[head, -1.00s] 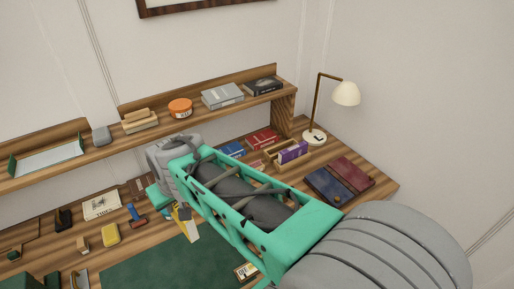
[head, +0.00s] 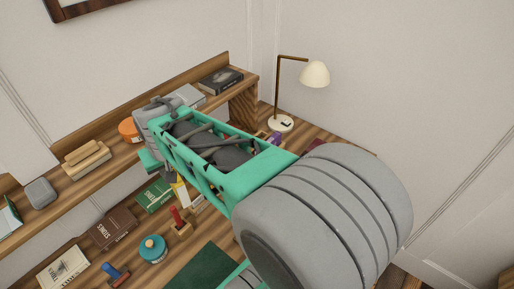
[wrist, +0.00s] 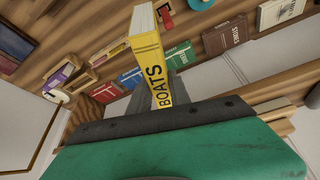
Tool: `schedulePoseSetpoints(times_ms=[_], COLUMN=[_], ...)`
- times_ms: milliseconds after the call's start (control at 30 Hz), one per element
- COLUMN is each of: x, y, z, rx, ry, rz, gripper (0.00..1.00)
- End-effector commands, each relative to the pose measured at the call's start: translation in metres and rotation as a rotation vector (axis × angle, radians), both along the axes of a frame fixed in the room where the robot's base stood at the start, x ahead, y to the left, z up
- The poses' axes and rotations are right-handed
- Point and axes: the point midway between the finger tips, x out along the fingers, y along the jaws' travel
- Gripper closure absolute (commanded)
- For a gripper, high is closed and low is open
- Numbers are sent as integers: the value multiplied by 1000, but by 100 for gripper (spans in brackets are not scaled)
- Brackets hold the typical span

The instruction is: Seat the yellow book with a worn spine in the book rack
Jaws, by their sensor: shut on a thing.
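The yellow book (wrist: 148,62) has dark lettering reading BOATS on its spine. In the wrist view it stands out from my gripper (wrist: 163,98), which is shut on it. A grey finger shows behind the book. In the head view a strip of the yellow book (head: 181,193) shows below my gripper (head: 168,178), and my arm hides much of both. The wooden book rack (wrist: 80,82) with a purple book (wrist: 57,76) in it is at the left of the wrist view, apart from the yellow book. In the head view my arm mostly hides the rack.
A row of books lies on the desk, including a red one (wrist: 104,92), a blue one (wrist: 131,78), a green one (head: 154,194) and a brown one (head: 114,227). A raised shelf (head: 112,168) runs behind. A lamp (head: 314,74) stands at the back corner. A teal round container (head: 153,248) is near.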

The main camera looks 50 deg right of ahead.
Motion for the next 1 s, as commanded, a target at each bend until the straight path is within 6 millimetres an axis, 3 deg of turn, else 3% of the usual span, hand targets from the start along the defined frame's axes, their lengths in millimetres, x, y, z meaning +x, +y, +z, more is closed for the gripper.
schedulePoseSetpoints(times_ms=[100, 267, 400, 533, 633, 767, 867, 1000], x=[19, 30, 21, 2, -12, -20, -9, 22], y=[-57, -155, -248, -316, -349, -370, -378, -391], z=[-16, -36, -58, -77, -87, -92, -97, -112], rx=[0, -1, -2, -2, -4, -5, -6, -5], ry=[9, 12, 8, 2, -4, -8, -8, -4], rz=[-207, -543, -856, -1093, -1211, -1287, -1296, -1294], gripper=[100, 100, 100, 100, 100, 100, 100, 100])
